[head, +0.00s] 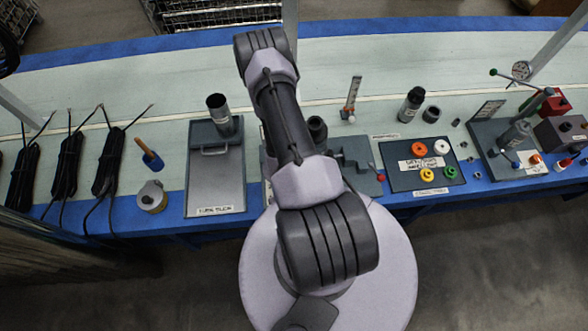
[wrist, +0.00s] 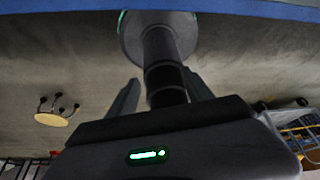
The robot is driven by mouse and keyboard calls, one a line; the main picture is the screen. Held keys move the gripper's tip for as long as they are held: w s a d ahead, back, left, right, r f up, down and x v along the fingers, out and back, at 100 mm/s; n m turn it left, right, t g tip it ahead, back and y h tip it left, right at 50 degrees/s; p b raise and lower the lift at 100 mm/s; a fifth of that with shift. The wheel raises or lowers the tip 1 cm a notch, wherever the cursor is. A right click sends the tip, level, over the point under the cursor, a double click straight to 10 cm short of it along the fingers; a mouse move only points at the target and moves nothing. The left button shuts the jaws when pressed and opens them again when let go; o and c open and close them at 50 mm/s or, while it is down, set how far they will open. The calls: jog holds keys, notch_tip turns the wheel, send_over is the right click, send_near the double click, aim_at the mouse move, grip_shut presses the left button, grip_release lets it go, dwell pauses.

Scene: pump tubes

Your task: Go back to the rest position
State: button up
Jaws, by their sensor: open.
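My gripper (wrist: 161,77) shows in the wrist view with its two dark fingers apart and nothing held between them. Behind the fingers are a dark column and a pale round disc, which look like parts of my own body. In the head view my arm rises from my round base and reaches up over the workbench (head: 400,70). The gripper itself cannot be made out there, as the arm links hide it. My arm also hides part of the bench middle.
The bench holds a grey tube tray (head: 215,185) with a dark cylinder (head: 219,114), black cable bundles (head: 68,165), a dark board (head: 448,162) with coloured rings, and a grey fixture (head: 507,140). The bench's back strip is mostly clear. Floor shows in the wrist view.

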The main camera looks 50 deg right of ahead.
jog(key=shift+w, duration=0.1)
jog(key=w+d+r+n+t+h+b, duration=0.1)
jog(key=w+d+r+n+t, duration=0.15)
jog(key=w, duration=0.35)
jog(key=w+d+r+n+t+b, duration=0.1)
jog(key=w+r+n, duration=0.2)
jog(key=w, duration=0.4)
jog(key=w+a+r+n+t+b, duration=0.2)
jog(key=w+a+r+n+t, duration=0.15)
jog(key=w+r+n, duration=0.4)
jog(key=w+a+r+n+t+b, duration=0.2)
jog(key=w+a+r+n+b, duration=0.15)
jog(key=w+r, duration=0.65)
jog(key=s+a+r+n+y+b, duration=0.1)
jog(key=s+a+r+n, duration=0.2)
jog(key=a+r+n, duration=0.3)
jog(key=s+a+r+n+y+b, duration=0.1)
jog(key=s+a+r+n, duration=0.25)
jog(key=r, duration=0.45)
jog(key=s+a+r+n+b, duration=0.1)
jog(key=s+r+n, duration=0.1)
jog(key=s+n, duration=0.4)
jog(key=s+a+r+n+h+b, duration=0.1)
jog(key=s+r+n+b, duration=0.1)
jog(key=s+n, duration=0.4)
jog(key=s, duration=0.2)
jog(key=shift+s+r+t+h, duration=0.3)
jog(key=shift+s, duration=0.1)
